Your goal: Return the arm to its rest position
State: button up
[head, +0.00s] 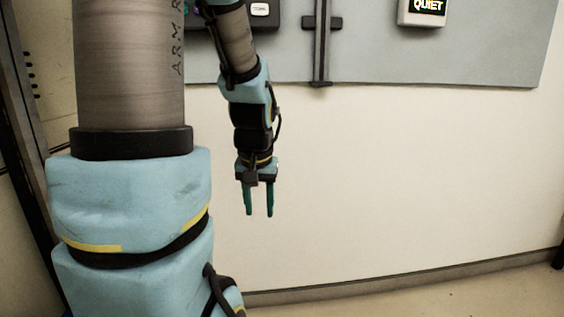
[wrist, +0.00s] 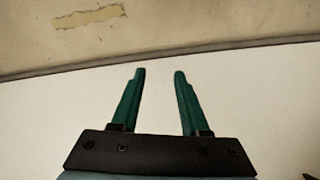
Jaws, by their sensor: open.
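My gripper (head: 259,214) hangs from my arm with its two green fingers pointing down, in front of the pale lower wall in the head view. The fingers are apart and nothing is between them. In the wrist view my gripper (wrist: 158,72) also shows open and empty, with the white wall and a strip of floor beyond the fingertips. My upper arm fills the left of the head view and hides part of the wall.
A dark device (head: 262,14) at the top is partly hidden by my arm. The wall (head: 420,180) right of my gripper is clear.

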jog(key=s+a+f+g, duration=0.1)
jog(key=s+a+f, duration=0.1)
jog(key=s+f, duration=0.3)
notch_tip(320, 180, up, 25)
jog(key=p, duration=2.3)
jog(key=shift+s+d, duration=0.15)
jog(key=shift+s, duration=0.1)
